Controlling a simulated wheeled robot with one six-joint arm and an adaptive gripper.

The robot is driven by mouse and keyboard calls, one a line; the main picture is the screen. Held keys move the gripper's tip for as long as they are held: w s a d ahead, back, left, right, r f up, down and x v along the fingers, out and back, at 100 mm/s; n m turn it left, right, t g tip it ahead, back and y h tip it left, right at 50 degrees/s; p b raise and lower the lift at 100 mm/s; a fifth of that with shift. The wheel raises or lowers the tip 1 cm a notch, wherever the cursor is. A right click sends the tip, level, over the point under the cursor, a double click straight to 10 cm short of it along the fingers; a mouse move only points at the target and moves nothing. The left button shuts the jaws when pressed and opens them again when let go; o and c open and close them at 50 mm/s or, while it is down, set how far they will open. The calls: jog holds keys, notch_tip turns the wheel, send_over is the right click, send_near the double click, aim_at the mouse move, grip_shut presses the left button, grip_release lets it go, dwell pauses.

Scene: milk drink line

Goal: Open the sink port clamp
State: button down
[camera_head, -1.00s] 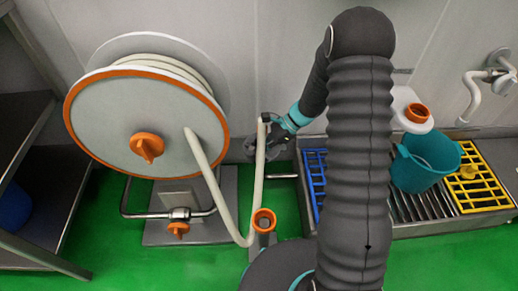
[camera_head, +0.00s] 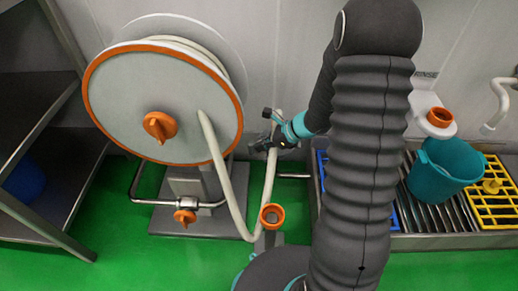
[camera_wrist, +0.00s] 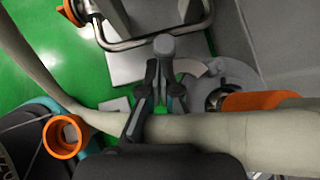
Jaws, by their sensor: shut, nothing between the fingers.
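My gripper (camera_head: 268,141) is near the upper end of the pale hose (camera_head: 268,187), beside the wall. In the wrist view my gripper (camera_wrist: 163,88) is shut and empty, its dark fingers over the hose (camera_wrist: 240,138), which crosses the lower half. A grey rounded knob (camera_wrist: 163,46) shows just beyond the fingertips; whether they touch it I cannot tell. Right of it is a round grey metal fitting with an orange part (camera_wrist: 262,101), partly hidden by the hose. I cannot tell for sure which part is the sink port clamp.
A large hose reel (camera_head: 160,90) with an orange knob stands left. An orange-ringed cup (camera_head: 271,216) is low in front. Right are a grated trough (camera_head: 432,241), a teal bucket (camera_head: 440,178) and a yellow rack (camera_head: 495,209). A metal shelf (camera_head: 60,120) is at far left.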

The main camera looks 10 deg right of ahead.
jog(key=shift+w+a, duration=0.15)
jog(key=shift+a, duration=0.35)
dwell(0.4)
jog(key=s+d+r+p, duration=0.1)
jog(key=s+d+r, duration=0.6)
jog(key=d, duration=0.1)
jog(key=shift+s, duration=0.4)
